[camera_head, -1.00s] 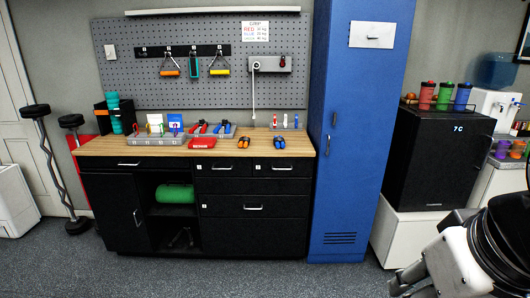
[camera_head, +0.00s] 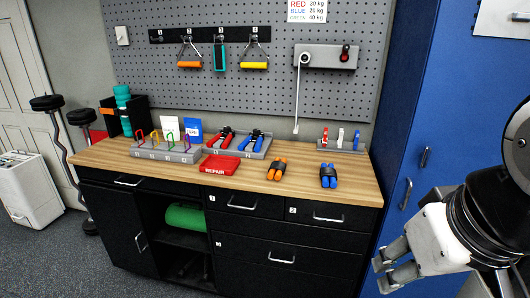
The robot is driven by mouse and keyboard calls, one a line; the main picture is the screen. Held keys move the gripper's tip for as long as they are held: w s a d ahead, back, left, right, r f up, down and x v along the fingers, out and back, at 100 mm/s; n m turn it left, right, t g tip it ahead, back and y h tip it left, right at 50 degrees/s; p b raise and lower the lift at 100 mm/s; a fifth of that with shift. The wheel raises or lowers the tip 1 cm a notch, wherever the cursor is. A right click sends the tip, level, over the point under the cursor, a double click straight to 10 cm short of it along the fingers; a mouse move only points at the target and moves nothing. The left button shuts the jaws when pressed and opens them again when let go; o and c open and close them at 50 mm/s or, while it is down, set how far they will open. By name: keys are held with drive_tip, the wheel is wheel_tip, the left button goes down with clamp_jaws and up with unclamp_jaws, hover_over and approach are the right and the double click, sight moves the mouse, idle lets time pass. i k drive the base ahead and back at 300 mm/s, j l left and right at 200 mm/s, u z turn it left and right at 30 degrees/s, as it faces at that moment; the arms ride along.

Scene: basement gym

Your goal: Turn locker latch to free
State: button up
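The tall blue locker (camera_head: 465,90) stands at the right, partly cut off by the frame and partly covered by my arm. Near its left front edge are a small upper fitting (camera_head: 424,157) and a longer pull handle (camera_head: 407,193) below it. A pale plate (camera_head: 500,19) high on the door carries a small dark bar, cut off at the right edge. I cannot tell which fitting is the latch or how it is set. My gripper (camera_head: 379,273) is at the lower right, in front of the locker and below the handle. Its fingers are apart and empty, touching nothing.
A black workbench with a wooden top (camera_head: 225,185) stands left of the locker, holding pliers, a red repair tray (camera_head: 220,165) and colored clips. A grey pegboard (camera_head: 275,95) is behind it. Free floor (camera_head: 60,250) shows at the left.

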sight(426, 154)
drive_tip(key=i+l+u, duration=0.25)
drive_tip(key=l+u, duration=0.25)
drive_tip(key=l, duration=0.85)
drive_tip(key=l+u, duration=0.5)
drive_tip(key=l, duration=0.85)
drive_tip(key=z, duration=0.6)
drive_tip(key=k+l+z, duration=0.25)
drive_tip(key=k+l, duration=0.15)
drive_tip(key=l, duration=0.15)
